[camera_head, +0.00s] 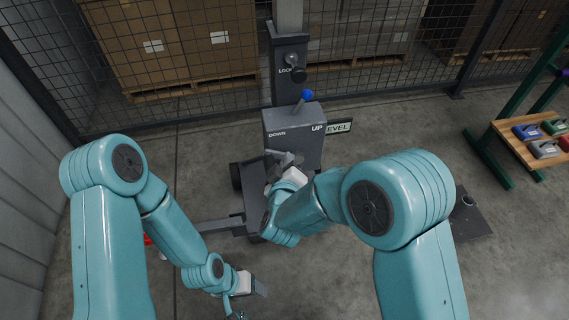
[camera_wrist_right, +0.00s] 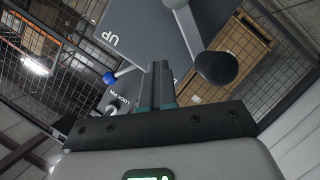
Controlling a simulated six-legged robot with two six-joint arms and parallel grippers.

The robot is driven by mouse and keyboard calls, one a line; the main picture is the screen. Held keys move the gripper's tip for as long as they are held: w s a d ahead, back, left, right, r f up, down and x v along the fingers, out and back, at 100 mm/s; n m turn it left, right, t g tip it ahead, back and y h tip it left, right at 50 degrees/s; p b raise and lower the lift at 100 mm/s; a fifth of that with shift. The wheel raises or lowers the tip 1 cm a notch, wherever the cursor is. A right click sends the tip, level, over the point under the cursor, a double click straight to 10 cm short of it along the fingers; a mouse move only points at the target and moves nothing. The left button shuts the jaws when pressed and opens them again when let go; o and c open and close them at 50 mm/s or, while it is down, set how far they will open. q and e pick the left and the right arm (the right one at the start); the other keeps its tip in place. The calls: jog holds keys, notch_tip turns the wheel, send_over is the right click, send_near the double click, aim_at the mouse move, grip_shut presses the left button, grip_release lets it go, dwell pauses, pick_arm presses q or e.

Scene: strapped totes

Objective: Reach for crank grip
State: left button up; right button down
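The crank's black grip (camera_wrist_right: 216,67) shows in the right wrist view, at the end of a light metal arm by the grey lift housing (camera_wrist_right: 145,30). My right gripper (camera_wrist_right: 162,70) has its fingers close together with nothing visible between them, and the grip is apart from them, to their right in that view. In the head view my right gripper (camera_head: 286,159) is in front of the grey housing (camera_head: 295,135), and I cannot make out the crank grip clearly there. My left gripper (camera_head: 250,291) hangs low near the bottom; its finger gap is unclear.
A blue-knobbed lever (camera_head: 306,96) stands on the housing, marked DOWN and UP. A lock knob (camera_head: 298,75) is on the post behind. Mesh fencing (camera_head: 200,110) and boxes (camera_head: 215,40) are behind. A wooden bench (camera_head: 530,155) is at right.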

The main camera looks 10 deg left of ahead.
jog(key=d+m+b, duration=0.1)
jog(key=w+d+m+g+y+b, duration=0.1)
jog(key=d, duration=0.1)
jog(key=d+r+m+y+b, duration=0.1)
jog(key=m, duration=0.1)
jog(key=shift+w+d, duration=0.2)
jog(key=shift+d, duration=0.15)
jog(key=c, duration=1.4)
grip_release()
jog(key=shift+s+r, duration=0.1)
